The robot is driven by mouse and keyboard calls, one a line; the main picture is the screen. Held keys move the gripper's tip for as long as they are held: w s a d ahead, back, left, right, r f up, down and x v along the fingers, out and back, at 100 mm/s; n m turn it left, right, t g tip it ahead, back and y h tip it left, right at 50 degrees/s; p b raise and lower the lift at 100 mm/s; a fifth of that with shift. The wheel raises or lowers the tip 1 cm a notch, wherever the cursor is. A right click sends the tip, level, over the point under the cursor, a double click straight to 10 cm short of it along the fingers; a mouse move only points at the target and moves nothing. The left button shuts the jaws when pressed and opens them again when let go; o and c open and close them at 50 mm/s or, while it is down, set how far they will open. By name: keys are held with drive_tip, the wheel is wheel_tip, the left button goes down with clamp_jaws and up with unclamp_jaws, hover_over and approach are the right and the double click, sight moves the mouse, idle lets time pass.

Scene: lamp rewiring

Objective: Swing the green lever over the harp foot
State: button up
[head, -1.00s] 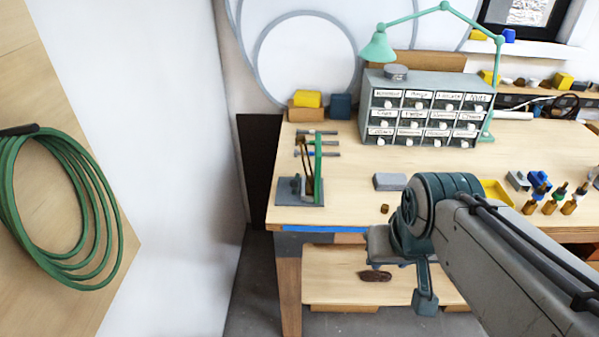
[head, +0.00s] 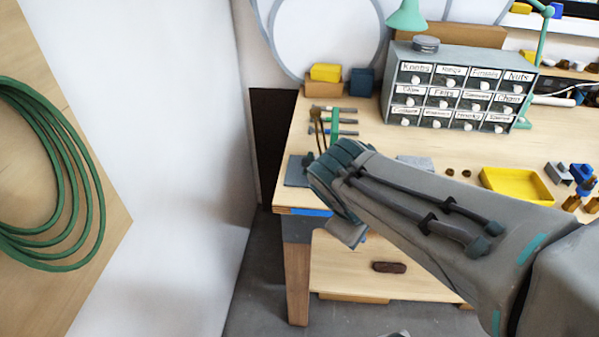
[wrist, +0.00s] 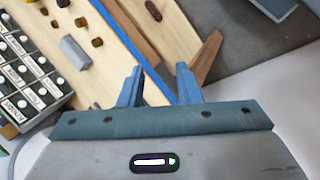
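The green lever (head: 334,128) stands upright at the left end of the bench, its lower part hidden behind my wrist. The brown harp (head: 317,122) rises just left of it. The fixture's dark grey base (head: 296,171) shows at the left; the harp foot is hidden behind my arm. My gripper (wrist: 158,78) is open and empty in the wrist view, its two blue fingers apart over the bench's blue-striped front edge. In the head view my wrist is in front of the fixture. Neither lever nor harp is recognisable in the wrist view.
A labelled drawer cabinet (head: 457,88) stands at the back, with a yellow tray (head: 517,184) in front of it. A grey block (wrist: 74,52) and small brown pieces lie nearby. Several tools (head: 345,121) lie behind the lever. The wall is left of the bench.

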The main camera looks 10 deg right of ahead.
drive_tip(key=w+d+f+n+t+h+b, duration=0.2)
drive_tip(key=w+f+n+h+b, duration=0.3)
drive_tip(key=n, duration=0.3)
drive_tip(key=n+t+y+b, duration=0.2)
drive_tip(key=n+t+b, duration=1)
drive_tip(key=n, duration=0.5)
approach(305, 166)
drive_tip(key=x, duration=1.1)
drive_tip(key=shift+w, duration=0.2)
clamp_jaws()
